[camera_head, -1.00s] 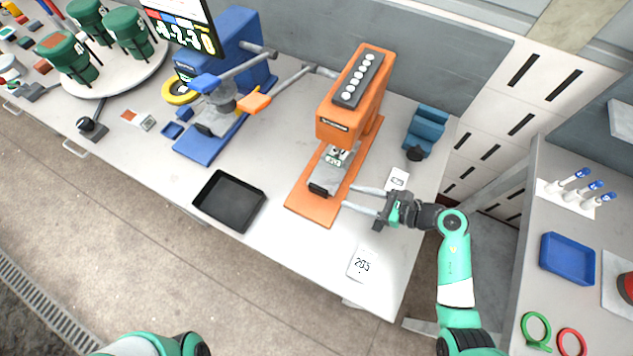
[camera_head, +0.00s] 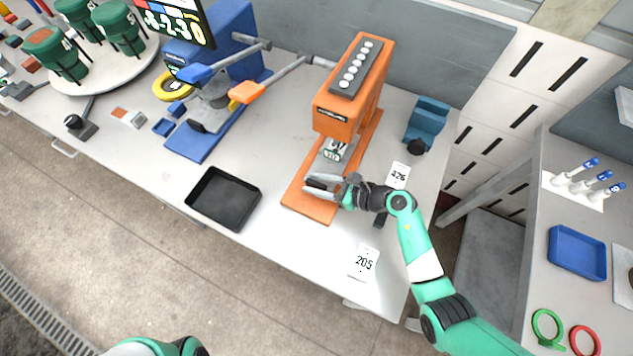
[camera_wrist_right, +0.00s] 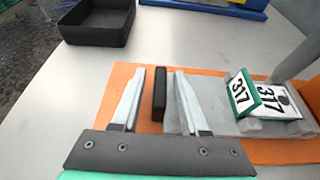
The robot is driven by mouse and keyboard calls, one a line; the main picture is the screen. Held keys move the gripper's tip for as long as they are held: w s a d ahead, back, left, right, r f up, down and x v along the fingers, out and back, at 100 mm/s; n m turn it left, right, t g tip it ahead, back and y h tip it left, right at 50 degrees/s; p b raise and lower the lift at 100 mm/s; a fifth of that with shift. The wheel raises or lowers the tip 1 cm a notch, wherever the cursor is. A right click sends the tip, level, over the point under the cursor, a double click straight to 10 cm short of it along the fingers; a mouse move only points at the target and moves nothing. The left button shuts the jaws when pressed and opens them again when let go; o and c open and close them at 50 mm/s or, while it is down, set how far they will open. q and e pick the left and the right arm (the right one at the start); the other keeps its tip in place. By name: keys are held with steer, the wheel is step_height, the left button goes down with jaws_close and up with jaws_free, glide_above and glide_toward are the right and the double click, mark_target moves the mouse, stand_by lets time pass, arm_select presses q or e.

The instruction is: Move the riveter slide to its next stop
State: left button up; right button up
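The orange riveter (camera_head: 347,105) stands on the table, its orange base running toward the front edge. Its grey slide (camera_head: 336,157) carries a plate and a green-framed tag reading 317, clear in the wrist view (camera_wrist_right: 242,93). The slide's dark upright handle (camera_wrist_right: 159,94) is at its front end. My right gripper (camera_head: 310,188) is at the handle; in the wrist view its two fingers (camera_wrist_right: 157,92) stand on either side of the handle, with a gap visible on each side. It is open. My left gripper is not in view; only a part of my left arm shows at the bottom.
A black tray (camera_head: 223,198) lies left of the riveter. A blue press (camera_head: 209,137) stands further left. Cards reading 426 (camera_head: 398,175) and 205 (camera_head: 363,263) lie right of the riveter, with a teal holder (camera_head: 427,122) behind. The table front between tray and riveter is clear.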

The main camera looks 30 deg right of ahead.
jaws_close()
stand_by(1.2)
